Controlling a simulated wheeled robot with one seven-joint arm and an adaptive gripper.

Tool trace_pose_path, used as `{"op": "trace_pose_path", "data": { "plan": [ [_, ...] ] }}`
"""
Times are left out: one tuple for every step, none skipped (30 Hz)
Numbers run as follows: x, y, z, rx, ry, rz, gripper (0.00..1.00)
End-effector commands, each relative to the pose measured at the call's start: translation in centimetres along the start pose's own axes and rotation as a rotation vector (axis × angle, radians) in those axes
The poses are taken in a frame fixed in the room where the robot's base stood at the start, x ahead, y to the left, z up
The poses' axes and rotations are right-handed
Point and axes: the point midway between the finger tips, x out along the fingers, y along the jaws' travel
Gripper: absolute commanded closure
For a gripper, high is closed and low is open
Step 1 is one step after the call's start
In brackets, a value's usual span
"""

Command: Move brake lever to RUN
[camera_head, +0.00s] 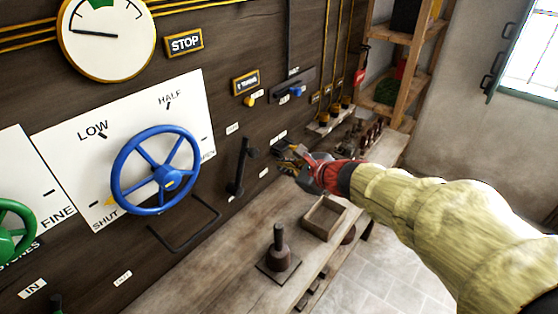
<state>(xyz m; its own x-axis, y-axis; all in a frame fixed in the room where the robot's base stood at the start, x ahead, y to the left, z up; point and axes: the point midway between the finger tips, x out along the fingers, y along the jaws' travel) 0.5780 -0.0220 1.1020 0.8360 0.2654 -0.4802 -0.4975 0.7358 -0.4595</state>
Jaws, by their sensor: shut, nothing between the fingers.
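A black lever (240,166) stands on the dark wooden panel, right of the blue handwheel. Its small labels are too small to read, so I cannot tell if it is the brake lever. My gripper (286,156) is at the panel, to the right of this black lever and apart from it. Its fingers are shut with nothing held. Small dark and brass-coloured parts show around the fingertips, partly hidden by them; I cannot tell whether the fingers touch them. Small white labels (279,137) sit near the fingertips.
A blue handwheel (166,172) and a green one (12,232) project from the panel. A bench (215,262) below holds an open wooden box (323,217) and a dark upright-handled piece (279,249). Wooden shelves (400,75) stand at the back right.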

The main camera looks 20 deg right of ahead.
Motion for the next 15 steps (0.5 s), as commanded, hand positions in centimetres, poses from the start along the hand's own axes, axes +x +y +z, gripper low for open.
{"op": "trace_pose_path", "data": {
  "plan": [
    [-1.1,0.1,0.1,0.0,0.0,-0.002,1.0],
    [-1.6,0.2,0.1,0.0,0.0,-0.003,1.0],
    [-2.2,0.5,0.0,0.0,0.0,-0.002,1.0],
    [-2.5,0.6,0.0,0.0,0.0,-0.002,1.0],
    [-2.9,0.7,-0.1,0.0,0.0,-0.003,1.0],
    [-3.4,0.9,-0.1,0.0,0.0,-0.002,1.0],
    [-3.6,1.0,-0.2,0.0,0.0,-0.002,1.0],
    [-3.8,1.1,-0.2,-0.001,0.0,-0.001,1.0],
    [-4.1,1.2,-0.2,-0.001,0.0,-0.001,1.0],
    [-4.2,1.2,-0.3,-0.001,0.0,0.0,1.0],
    [-4.3,1.3,-0.3,-0.001,0.0,0.0,1.0],
    [-4.4,1.4,-0.3,-0.001,0.0,0.0,1.0],
    [-4.4,1.4,-0.3,-0.001,0.0,0.0,1.0],
    [-4.4,1.4,-0.4,-0.001,0.0,0.001,1.0],
    [-4.5,1.4,-0.4,-0.001,0.0,0.001,1.0]
  ]
}}
